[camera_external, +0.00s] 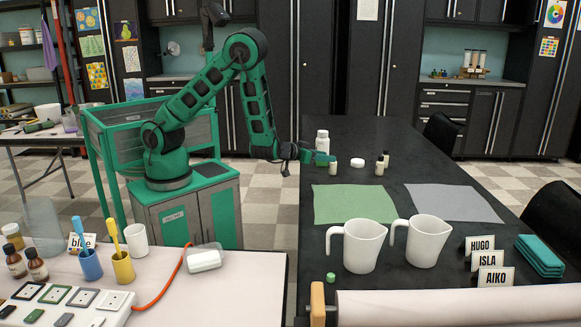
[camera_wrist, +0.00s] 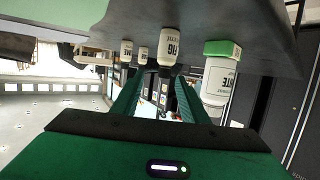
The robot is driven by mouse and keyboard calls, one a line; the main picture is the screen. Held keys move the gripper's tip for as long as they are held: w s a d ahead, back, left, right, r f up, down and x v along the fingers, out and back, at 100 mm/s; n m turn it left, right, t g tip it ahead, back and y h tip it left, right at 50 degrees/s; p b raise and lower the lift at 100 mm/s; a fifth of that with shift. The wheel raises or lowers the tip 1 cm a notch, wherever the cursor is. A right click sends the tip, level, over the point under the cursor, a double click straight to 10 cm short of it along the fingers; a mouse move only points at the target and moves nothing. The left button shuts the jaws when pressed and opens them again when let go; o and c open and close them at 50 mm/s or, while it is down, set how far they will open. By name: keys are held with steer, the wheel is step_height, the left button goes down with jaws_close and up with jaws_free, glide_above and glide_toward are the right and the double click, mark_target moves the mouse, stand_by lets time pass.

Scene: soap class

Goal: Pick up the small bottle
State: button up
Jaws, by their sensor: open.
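My gripper (camera_external: 305,154) is low over the left side of the black table, fingers pointing right. In the wrist view, which is upside down, its two green fingers (camera_wrist: 158,98) are apart with nothing held. A small pale bottle (camera_external: 333,170) stands just beyond the fingertips. It appears as the labelled bottle (camera_wrist: 169,45) ahead of the gap between the fingers. Two other small bottles (camera_external: 379,168) (camera_external: 386,157) stand farther right.
A white round item (camera_external: 356,162) lies between the bottles. A green mat (camera_external: 350,204) and a grey mat (camera_external: 450,202) lie nearer, with two white jugs (camera_external: 358,248) (camera_external: 424,243) in front. Name cards (camera_external: 490,278) and folded teal cloths (camera_external: 540,256) are at the right.

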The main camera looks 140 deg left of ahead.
mark_target(333, 165)
steer(key=x, duration=0.3)
steer(key=s+x, duration=0.1)
steer(key=x, duration=0.1)
steer(key=shift+w+f, duration=0.1)
steer(key=shift+f, duration=0.05)
steer(key=shift+w+a+f, duration=0.15)
steer(key=shift+a, duration=0.35)
jaws_close()
